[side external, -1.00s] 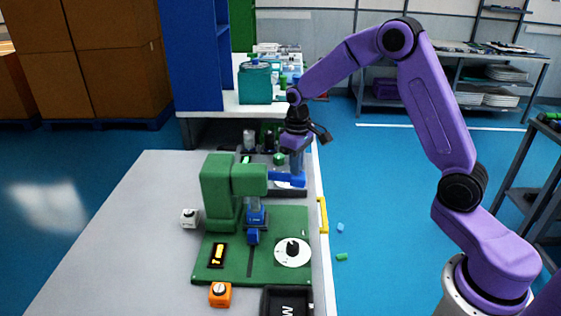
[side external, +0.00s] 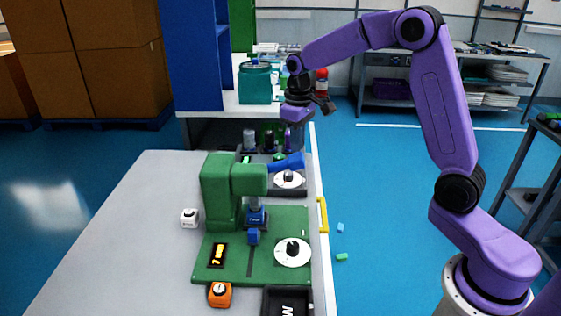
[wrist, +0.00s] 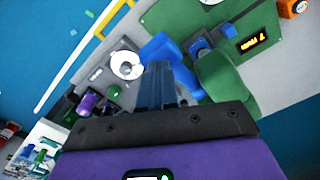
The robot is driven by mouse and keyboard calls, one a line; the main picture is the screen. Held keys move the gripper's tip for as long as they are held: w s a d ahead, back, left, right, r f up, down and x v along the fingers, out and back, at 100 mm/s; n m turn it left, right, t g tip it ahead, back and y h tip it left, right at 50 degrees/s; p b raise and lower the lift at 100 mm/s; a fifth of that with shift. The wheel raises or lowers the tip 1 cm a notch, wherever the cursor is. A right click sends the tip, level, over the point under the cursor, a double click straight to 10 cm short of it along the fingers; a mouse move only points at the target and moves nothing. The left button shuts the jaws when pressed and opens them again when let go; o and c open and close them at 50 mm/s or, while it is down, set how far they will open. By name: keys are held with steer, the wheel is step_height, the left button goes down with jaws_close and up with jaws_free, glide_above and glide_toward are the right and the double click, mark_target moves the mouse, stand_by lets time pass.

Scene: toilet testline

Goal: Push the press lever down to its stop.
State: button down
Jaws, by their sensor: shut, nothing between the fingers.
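The green press (side external: 220,190) stands on a green base in the side view. Its blue press lever (side external: 290,162) sticks out to the right from the press head and tilts up toward its free end. My gripper (side external: 295,143) is shut and empty, pointing down just above the lever's outer part. In the wrist view, the closed fingers of my gripper (wrist: 160,68) overlap the blue lever (wrist: 165,46). I cannot tell whether the fingertips touch it. The blue carriage (side external: 257,217) sits under the press head.
A white dial (side external: 292,253) and a small display (side external: 217,255) are on the base. A grey fixture with another dial (side external: 289,179) stands behind the lever. A white button box (side external: 189,217), an orange one (side external: 220,294) and a yellow rail (side external: 323,214) are nearby.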

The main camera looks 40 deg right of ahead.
steer(key=shift+r, duration=2.9)
steer(key=s+a+f+n, duration=0.1)
steer(key=s+a+n, duration=0.3)
steer(key=s, duration=0.5)
steer(key=s+a+f+n, duration=0.1)
steer(key=s+a, duration=0.4)
steer(key=s, duration=0.3)
steer(key=s+d+f+n, duration=0.1)
steer(key=s+f+n, duration=0.1)
steer(key=s, duration=0.6)
steer(key=s+d+f+n, duration=0.1)
steer(key=s+n, duration=0.1)
steer(key=s, duration=0.7)
steer(key=shift+s+d+f+n, duration=0.25)
steer(key=shift+d+f+n, duration=0.05)
steer(key=shift+d+f, duration=0.1)
